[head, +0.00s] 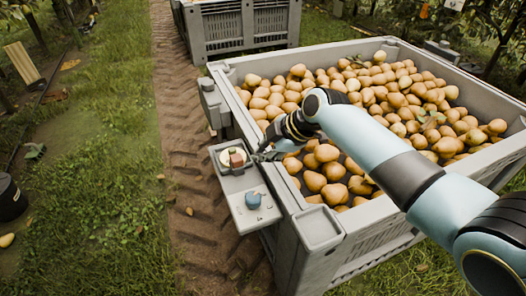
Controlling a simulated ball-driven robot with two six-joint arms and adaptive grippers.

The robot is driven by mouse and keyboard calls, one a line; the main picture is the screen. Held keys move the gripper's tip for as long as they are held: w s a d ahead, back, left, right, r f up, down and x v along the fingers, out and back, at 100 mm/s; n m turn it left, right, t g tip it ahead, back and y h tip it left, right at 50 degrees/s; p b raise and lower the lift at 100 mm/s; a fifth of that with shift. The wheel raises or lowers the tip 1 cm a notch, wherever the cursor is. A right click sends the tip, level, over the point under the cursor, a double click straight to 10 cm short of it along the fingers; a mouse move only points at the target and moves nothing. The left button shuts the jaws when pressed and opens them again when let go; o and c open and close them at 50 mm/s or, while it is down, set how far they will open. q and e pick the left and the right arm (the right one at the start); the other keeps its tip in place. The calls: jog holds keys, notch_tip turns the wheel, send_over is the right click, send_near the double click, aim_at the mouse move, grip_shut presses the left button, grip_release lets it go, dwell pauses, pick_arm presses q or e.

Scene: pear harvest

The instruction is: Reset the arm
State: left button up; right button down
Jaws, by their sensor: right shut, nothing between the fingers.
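My right arm reaches in from the right over the pear bin. Its dark gripper (266,154) is shut and empty at the bin's left wall, just right of a small grey tray. It is close to a reddish-brown object (237,158) on a pale round piece; I cannot tell whether they touch. My left gripper is not in view.
The grey bin (320,228) is full of pears (395,95). The side tray (246,212) also holds a blue object (253,200). Another grey crate (222,28) stands behind. A black bucket (10,198) is at the left edge. Grass and the dirt track are mostly clear.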

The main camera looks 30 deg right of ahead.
jog(key=s+d+r+m+g+h, duration=0.1)
jog(key=s+r+m+h, duration=0.3)
jog(key=s, duration=0.6)
jog(key=s+d+r+m+g+y, duration=0.1)
jog(key=s+d+r+m, duration=0.15)
jog(key=s+m, duration=0.55)
jog(key=s+d+r+m+g+h, duration=0.1)
jog(key=s+r+m+h, duration=0.2)
jog(key=s, duration=1)
notch_tip(320, 180, down, 25)
jog(key=s+d+g, duration=0.1)
jog(key=s+d, duration=0.1)
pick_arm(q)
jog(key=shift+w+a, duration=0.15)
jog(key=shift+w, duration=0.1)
pick_arm(e)
jog(key=s+d+f+g+y, duration=0.1)
jog(key=s+f, duration=1.5)
jog(key=s, duration=0.2)
jog(key=shift+s+g, duration=0.25)
jog(key=shift+g, duration=0.05)
